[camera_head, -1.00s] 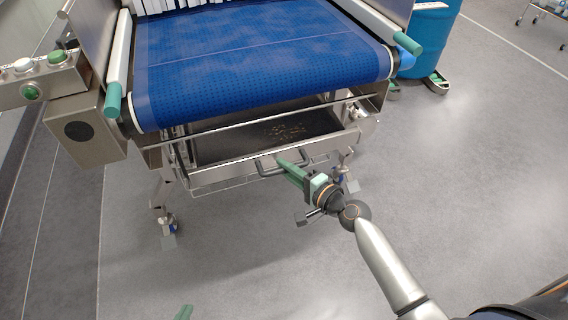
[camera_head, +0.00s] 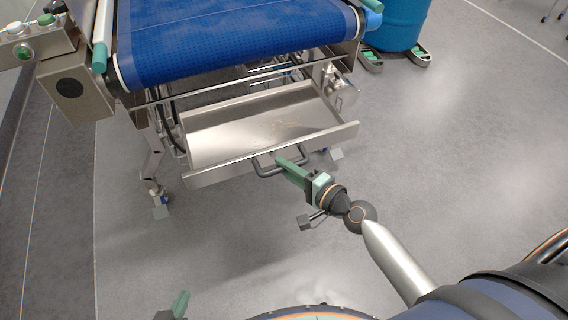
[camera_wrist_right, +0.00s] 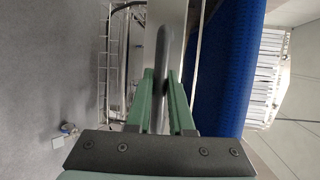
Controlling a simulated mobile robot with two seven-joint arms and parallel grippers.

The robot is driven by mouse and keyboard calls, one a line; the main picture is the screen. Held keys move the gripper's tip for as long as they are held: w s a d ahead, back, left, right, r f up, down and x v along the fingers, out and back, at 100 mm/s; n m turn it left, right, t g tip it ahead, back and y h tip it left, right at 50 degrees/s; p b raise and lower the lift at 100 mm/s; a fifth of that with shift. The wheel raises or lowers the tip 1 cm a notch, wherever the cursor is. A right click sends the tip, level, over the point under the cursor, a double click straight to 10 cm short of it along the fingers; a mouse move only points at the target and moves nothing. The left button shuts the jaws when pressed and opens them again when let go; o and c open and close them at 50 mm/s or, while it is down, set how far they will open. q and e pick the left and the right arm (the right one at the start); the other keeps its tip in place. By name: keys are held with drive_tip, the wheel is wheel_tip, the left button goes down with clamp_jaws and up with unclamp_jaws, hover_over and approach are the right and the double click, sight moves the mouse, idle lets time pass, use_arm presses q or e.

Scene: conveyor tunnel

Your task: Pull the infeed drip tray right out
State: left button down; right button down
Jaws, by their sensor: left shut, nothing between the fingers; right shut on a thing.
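The infeed drip tray (camera_head: 225,131) is a shallow steel tray below the blue conveyor belt. It is slid part of the way out, with much of its floor in the open and its back end still under the belt. My right gripper (camera_head: 281,162) is shut on the tray's dark bar handle (camera_head: 262,171) at the front wall. In the right wrist view the handle (camera_wrist_right: 163,60) runs between the green fingers. My left gripper (camera_head: 181,304) shows only as a green fingertip part at the bottom edge, low and away from the tray.
The blue belt (camera_head: 220,40) and its steel frame stand above the tray. A control box with buttons (camera_head: 28,45) is at the left. A blue drum (camera_head: 390,25) stands at the back right. The grey floor in front of the tray is clear.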

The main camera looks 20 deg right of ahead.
use_arm(q)
drive_tip(key=shift+w+r, duration=0.2)
drive_tip(key=shift+w, duration=0.05)
use_arm(e)
drive_tip(key=c, duration=0.8)
unclamp_jaws()
use_arm(q)
drive_tip(key=d+f+b, duration=0.1)
drive_tip(key=b, duration=0.2)
drive_tip(key=shift+w+d+f, duration=0.35)
drive_tip(key=shift+d, duration=0.05)
use_arm(e)
drive_tip(key=v, duration=1.2)
drive_tip(key=shift+s+r, duration=0.15)
drive_tip(key=shift+s, duration=0.05)
drive_tip(key=shift+d, duration=0.1)
